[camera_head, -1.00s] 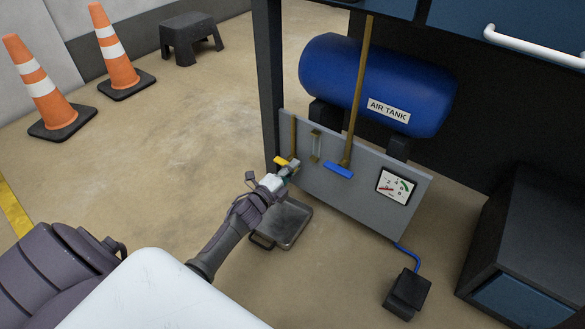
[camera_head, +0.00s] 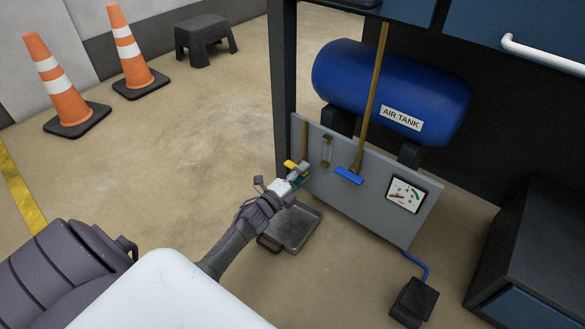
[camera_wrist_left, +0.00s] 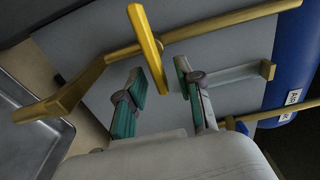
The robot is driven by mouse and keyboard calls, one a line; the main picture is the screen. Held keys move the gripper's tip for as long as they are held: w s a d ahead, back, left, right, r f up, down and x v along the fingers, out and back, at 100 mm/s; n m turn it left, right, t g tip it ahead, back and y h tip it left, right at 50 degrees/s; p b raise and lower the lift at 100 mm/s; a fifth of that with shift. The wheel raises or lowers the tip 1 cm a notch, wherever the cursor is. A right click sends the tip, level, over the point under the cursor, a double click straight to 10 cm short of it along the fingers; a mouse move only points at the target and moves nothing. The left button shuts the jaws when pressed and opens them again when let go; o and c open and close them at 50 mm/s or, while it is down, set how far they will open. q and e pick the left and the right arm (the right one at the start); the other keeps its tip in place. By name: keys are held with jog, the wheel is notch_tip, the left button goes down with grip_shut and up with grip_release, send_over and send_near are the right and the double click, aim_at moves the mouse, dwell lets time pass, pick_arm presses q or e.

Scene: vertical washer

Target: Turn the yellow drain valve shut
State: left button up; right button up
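The yellow drain valve handle (camera_head: 290,165) is on a brass pipe at the left end of the grey panel. In the left wrist view the yellow handle (camera_wrist_left: 147,50) is a flat bar set across the brass pipe. My left gripper (camera_head: 299,174) is at the panel beside the handle. In the left wrist view its two teal-padded fingers (camera_wrist_left: 160,84) are spread apart, with the lower end of the handle near the gap between them. I cannot tell whether a finger touches it. My right gripper does not show.
The grey panel (camera_head: 365,205) also carries a blue handle (camera_head: 348,175) on a brass pipe and a gauge (camera_head: 406,194). A blue air tank (camera_head: 385,90) is behind it. A metal tray (camera_head: 293,231) lies below. A black pedal (camera_head: 412,302) and two cones (camera_head: 62,88) stand on the floor.

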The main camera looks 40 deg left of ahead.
pick_arm(q)
jog(key=s, duration=1.1)
jog(key=shift+s+a, duration=0.2)
jog(key=shift+a, duration=0.25)
